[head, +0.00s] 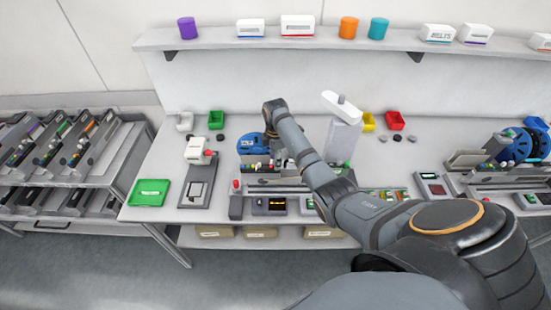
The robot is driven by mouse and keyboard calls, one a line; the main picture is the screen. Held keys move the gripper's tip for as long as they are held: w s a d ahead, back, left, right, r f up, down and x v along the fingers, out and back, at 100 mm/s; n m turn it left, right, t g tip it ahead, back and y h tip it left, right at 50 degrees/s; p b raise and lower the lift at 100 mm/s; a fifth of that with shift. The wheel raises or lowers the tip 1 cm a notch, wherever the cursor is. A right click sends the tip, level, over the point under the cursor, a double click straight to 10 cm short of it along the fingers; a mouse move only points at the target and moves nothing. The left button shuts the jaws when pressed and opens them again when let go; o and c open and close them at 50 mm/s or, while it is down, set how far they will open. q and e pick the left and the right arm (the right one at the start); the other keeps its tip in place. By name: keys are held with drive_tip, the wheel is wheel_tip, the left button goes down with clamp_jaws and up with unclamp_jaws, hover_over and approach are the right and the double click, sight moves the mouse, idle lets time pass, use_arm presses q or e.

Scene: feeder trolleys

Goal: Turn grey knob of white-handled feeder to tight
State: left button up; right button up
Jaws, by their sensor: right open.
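My right arm comes in from the lower right and reaches over the bench's middle. Its wrist bends down, and its right gripper (272,146) is small and partly hidden beside the blue reel (251,144); it is open. A row of feeder parts (262,167) with small coloured knobs lies just below the gripper. I cannot make out which part is the white-handled feeder or its grey knob, nor whether the gripper touches anything. My left gripper is not in view.
A trolley (128,158) with several feeders stands at the left. A green tray (149,193) and a grey device (198,187) lie on the bench's left part. Another blue reel (518,146) is at the right. A shelf (220,38) runs along the back.

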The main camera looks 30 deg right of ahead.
drive_tip(key=shift+f, duration=0.65)
drive_tip(key=shift+c, duration=0.5)
clamp_jaws()
drive_tip(key=shift+m, duration=0.4)
drive_tip(key=m, duration=0.7)
drive_tip(key=shift+r+m, duration=0.1)
drive_tip(key=shift+m, duration=0.2)
drive_tip(key=m, duration=0.4)
drive_tip(key=shift+d+m, duration=0.1)
drive_tip(key=shift+m, duration=2)
